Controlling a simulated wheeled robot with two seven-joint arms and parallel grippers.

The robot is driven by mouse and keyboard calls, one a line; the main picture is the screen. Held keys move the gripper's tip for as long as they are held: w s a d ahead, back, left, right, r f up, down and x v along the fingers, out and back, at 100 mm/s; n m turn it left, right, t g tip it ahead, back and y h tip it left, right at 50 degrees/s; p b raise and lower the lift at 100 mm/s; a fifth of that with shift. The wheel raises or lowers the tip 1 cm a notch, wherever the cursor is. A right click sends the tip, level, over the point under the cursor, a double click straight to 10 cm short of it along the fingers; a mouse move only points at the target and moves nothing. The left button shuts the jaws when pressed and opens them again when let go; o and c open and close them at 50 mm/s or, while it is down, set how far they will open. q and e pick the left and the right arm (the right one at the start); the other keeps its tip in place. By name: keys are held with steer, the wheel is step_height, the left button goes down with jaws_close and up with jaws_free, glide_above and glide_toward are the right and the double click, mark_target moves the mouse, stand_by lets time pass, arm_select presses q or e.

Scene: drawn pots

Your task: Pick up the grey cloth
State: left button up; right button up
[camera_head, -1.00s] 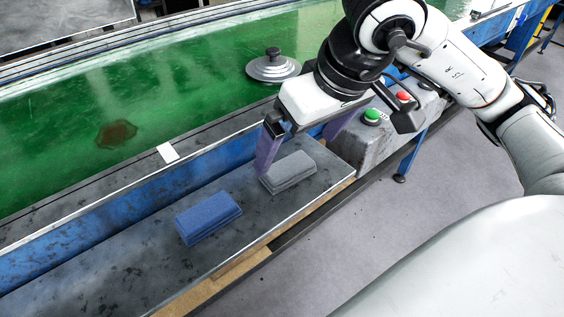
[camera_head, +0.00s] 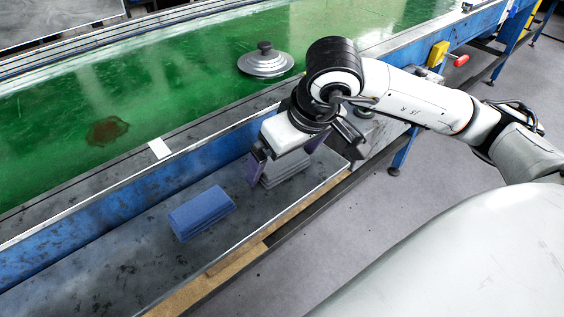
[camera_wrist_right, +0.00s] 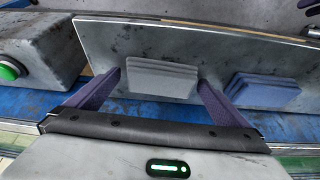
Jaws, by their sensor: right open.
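The grey cloth (camera_head: 287,171) is a folded, layered stack on the metal shelf beside the conveyor, partly hidden behind my right gripper in the head view. In the right wrist view the whole grey cloth (camera_wrist_right: 160,77) shows between the fingertips. My right gripper (camera_head: 284,163) is open, with one finger on each side of the cloth. I cannot tell whether the purple fingers touch it. In the right wrist view the gripper (camera_wrist_right: 159,80) holds nothing. My left gripper is not in view.
A folded blue cloth (camera_head: 201,212) lies on the metal shelf (camera_head: 130,262), left of the grey one. The green conveyor (camera_head: 60,100) behind carries a grey lid-like disc (camera_head: 265,62). A control box with a green button (camera_wrist_right: 10,70) stands at the shelf's end.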

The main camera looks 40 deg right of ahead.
mark_target(285, 161)
steer(key=c, duration=0.9)
steer(key=shift+r, duration=0.1)
steer(key=shift+c, duration=0.2)
step_height(285, 161, up, 10)
steer(key=p, duration=0.1)
